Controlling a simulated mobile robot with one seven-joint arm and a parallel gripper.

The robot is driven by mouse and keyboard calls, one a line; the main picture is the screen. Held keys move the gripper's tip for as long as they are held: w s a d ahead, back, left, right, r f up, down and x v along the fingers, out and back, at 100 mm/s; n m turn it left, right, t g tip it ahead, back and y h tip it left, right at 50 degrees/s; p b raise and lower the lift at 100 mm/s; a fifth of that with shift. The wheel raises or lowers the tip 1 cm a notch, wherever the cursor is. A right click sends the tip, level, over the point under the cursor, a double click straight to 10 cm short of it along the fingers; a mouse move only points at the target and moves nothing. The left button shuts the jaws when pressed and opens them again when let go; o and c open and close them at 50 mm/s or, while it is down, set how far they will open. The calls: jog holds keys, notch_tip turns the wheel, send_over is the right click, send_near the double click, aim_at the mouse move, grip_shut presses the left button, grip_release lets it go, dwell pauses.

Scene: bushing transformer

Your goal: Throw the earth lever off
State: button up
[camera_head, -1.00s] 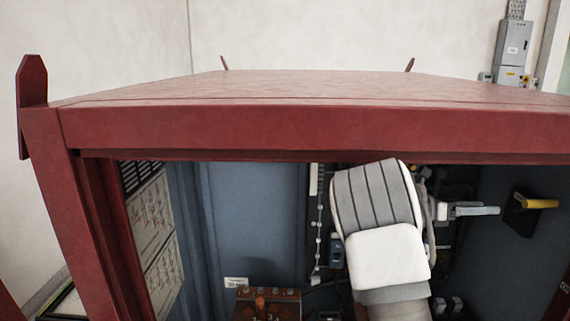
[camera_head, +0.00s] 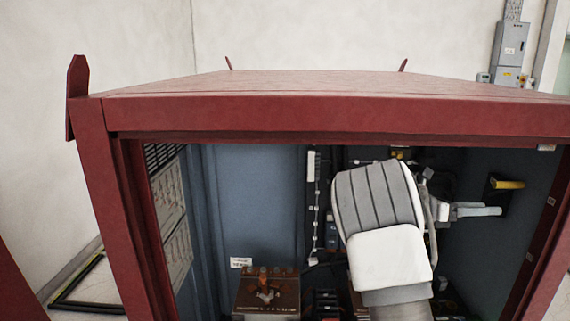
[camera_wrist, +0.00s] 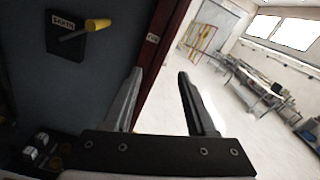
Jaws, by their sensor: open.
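The earth lever (camera_head: 508,184) has a yellow grip and a dark mounting plate on the cabinet's right inner wall. In the wrist view the lever (camera_wrist: 97,27) is at the upper left, beside a plate (camera_wrist: 68,32) marked "EARTH". Its yellow end points right there. My gripper (camera_head: 497,211) reaches into the cabinet, below and a little left of the lever in the head view. In the wrist view my gripper (camera_wrist: 160,72) is open and empty, its fingers apart and not touching the lever. My arm hides part of the cabinet's back.
The red cabinet frame (camera_head: 330,118) surrounds the opening, with its right post (camera_head: 535,250) close to the gripper. A brown terminal block (camera_head: 267,292) sits low at the left inside. The wrist view shows a workbench (camera_wrist: 250,80) across open floor.

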jog(key=s+a+f+m+y, duration=0.2)
jog(key=s+a+m+y, duration=0.15)
jog(key=s, duration=0.25)
jog(key=s+a+f+m+y, duration=0.1)
jog(key=s+a+m+y, duration=0.25)
jog(key=s+m, duration=0.2)
jog(key=s+a+f+m+t+y+b, duration=0.1)
jog(key=s+a+m+t+y, duration=0.2)
jog(key=s+a, duration=0.6)
jog(key=s+a+f+m+t+y+b, duration=0.1)
jog(key=s+a+m+t+y, duration=0.2)
jog(key=s+a+m+y, duration=0.5)
jog(key=s+a+m, duration=0.1)
jog(key=a, duration=0.7)
jog(key=shift+f+t, duration=0.25)
jog(key=shift+t, duration=0.05)
